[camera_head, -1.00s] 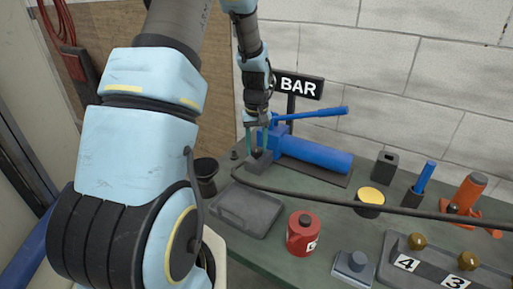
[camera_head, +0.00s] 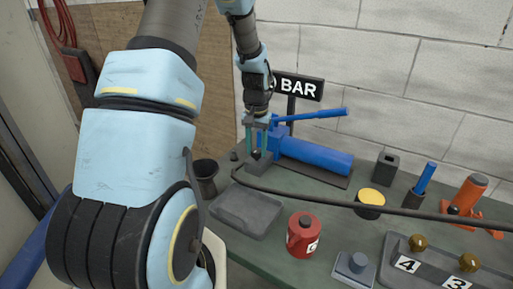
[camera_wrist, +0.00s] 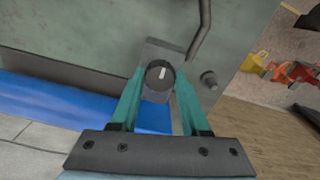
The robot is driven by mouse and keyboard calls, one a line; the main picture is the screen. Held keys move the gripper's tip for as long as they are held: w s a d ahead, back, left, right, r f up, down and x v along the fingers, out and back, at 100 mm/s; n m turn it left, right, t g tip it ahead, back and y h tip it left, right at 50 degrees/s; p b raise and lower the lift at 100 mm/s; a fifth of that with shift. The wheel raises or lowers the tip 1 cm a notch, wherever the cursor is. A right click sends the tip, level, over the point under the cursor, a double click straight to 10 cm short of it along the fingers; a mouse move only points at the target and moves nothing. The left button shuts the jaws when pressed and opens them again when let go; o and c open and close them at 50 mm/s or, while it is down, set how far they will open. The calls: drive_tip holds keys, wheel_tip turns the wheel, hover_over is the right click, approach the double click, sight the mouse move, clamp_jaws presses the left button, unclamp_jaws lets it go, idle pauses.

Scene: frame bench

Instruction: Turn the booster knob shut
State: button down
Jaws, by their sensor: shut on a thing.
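The booster knob (camera_wrist: 153,80) is a round dark knob with a white pointer mark, on a grey block (camera_wrist: 160,48) in the wrist view. The mark points nearly up in that picture, tilted slightly right. My gripper (camera_wrist: 159,80) has its teal fingers on both sides of the knob, shut on it. In the head view my gripper (camera_head: 258,152) reaches down to the grey block (camera_head: 264,168) at the left end of the blue pump cylinder (camera_head: 315,157). The fingers partly hide the knob there.
A black hose (camera_head: 310,200) runs from the block across the green bench. A blue lever (camera_head: 312,116) and BAR sign (camera_head: 298,86) stand close behind. A grey tray (camera_head: 246,212), dark cup (camera_head: 205,178) and red canister (camera_head: 303,236) stand nearer.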

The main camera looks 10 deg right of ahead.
sight(256, 150)
drive_tip(key=shift+c, duration=1.9)
unclamp_jaws()
drive_tip(key=shift+r, duration=0.1)
wheel_tip(256, 150, up, 11)
drive_tip(key=b, duration=0.2)
drive_tip(key=shift+f, duration=0.2)
